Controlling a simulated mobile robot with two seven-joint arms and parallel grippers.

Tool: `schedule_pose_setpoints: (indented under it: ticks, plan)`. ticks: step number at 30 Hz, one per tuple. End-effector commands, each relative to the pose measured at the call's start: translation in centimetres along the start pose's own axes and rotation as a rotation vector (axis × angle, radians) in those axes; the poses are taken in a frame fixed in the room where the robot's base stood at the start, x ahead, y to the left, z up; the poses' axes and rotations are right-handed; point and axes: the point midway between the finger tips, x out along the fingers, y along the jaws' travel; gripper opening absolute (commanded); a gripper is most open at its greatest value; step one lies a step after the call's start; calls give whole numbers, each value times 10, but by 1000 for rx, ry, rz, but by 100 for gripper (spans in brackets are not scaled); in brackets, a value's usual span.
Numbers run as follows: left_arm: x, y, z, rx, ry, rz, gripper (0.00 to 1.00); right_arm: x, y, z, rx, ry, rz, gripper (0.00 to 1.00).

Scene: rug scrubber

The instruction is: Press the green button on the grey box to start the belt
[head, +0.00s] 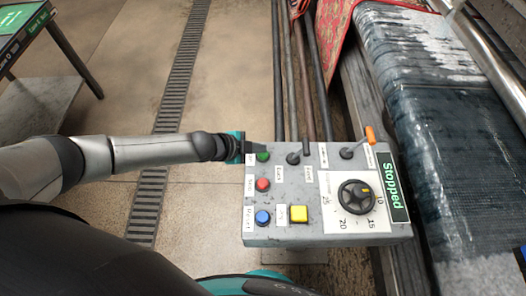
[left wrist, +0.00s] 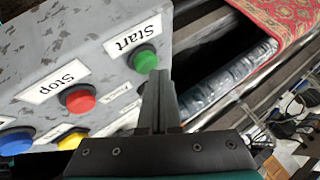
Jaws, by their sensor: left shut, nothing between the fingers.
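The grey box (head: 330,228) stands in the middle of the head view, its display (head: 391,187) reading "Stopped". The green button (head: 263,156) is at its upper left corner. In the left wrist view the green button (left wrist: 143,60) sits beside the label "Start" (left wrist: 132,36). My left gripper (head: 254,148) is shut and empty, its fingertips right beside the green button. In the left wrist view the closed fingers (left wrist: 160,78) overlap the button's lower edge; I cannot tell whether they touch it. My right gripper is not in view.
Below the green button are a red button (head: 263,184) and a blue button (head: 262,217). A yellow square button (head: 299,214), a black dial (head: 356,197) and an orange-tipped lever (head: 370,135) are also on the box. A wet rug (head: 445,130) lies to the right.

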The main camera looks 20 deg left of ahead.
Motion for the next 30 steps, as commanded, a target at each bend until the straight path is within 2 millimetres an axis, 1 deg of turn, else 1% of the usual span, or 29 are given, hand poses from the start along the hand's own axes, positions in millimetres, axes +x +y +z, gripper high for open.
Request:
schedule_pose_setpoints:
  ticks: [24,30]
  plan:
    - [7,6,5,0,0,1,0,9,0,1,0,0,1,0]
    - [7,6,5,0,-1,1,0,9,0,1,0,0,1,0]
